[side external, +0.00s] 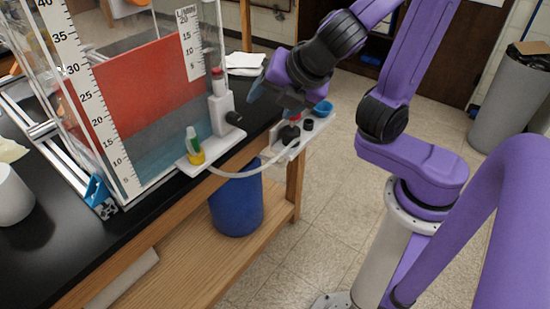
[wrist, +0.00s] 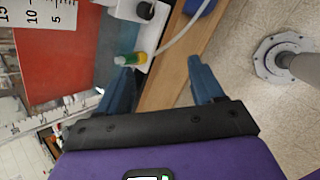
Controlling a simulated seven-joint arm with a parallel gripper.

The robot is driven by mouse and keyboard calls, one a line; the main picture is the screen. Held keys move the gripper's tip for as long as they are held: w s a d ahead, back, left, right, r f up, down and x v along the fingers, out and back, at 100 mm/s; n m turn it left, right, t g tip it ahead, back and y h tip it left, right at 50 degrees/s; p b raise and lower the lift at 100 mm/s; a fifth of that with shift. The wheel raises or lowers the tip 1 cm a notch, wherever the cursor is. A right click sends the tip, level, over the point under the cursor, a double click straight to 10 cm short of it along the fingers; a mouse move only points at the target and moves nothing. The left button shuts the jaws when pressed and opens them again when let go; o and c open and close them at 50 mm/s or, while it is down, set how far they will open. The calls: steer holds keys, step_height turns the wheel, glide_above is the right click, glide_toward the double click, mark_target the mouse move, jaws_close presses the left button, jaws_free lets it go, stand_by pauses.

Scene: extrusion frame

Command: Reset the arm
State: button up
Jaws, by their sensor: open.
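My gripper (side external: 270,104) has blue fingers and hangs in the air at the table's right edge, in front of the tank. In the wrist view my gripper (wrist: 158,74) shows its two fingers wide apart with nothing between them. Past the fingers lie a green and yellow vial (wrist: 130,59) and the wooden table edge. My purple arm reaches in from the right in the side external view.
A clear tank (side external: 130,100) with red and blue layers and rulers stands on the black table (side external: 60,250). A white pump-like unit (side external: 222,110), a tube (side external: 235,170) and a small white tray (side external: 318,125) sit near the edge. A blue bin (side external: 237,205) stands below.

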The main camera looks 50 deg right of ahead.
steer(key=s+d+f+m+g+y, duration=0.1)
steer(key=s+d+f+m+g, duration=0.2)
steer(key=s+f+m, duration=0.1)
steer(key=s+d+f+m+g, duration=0.3)
steer(key=s+f+m+g, duration=0.1)
steer(key=s+m, duration=0.3)
steer(key=s, duration=0.2)
steer(key=shift+s+y, duration=0.3)
steer(key=shift+y, duration=0.1)
steer(key=shift+r, duration=0.1)
stand_by(1.4)
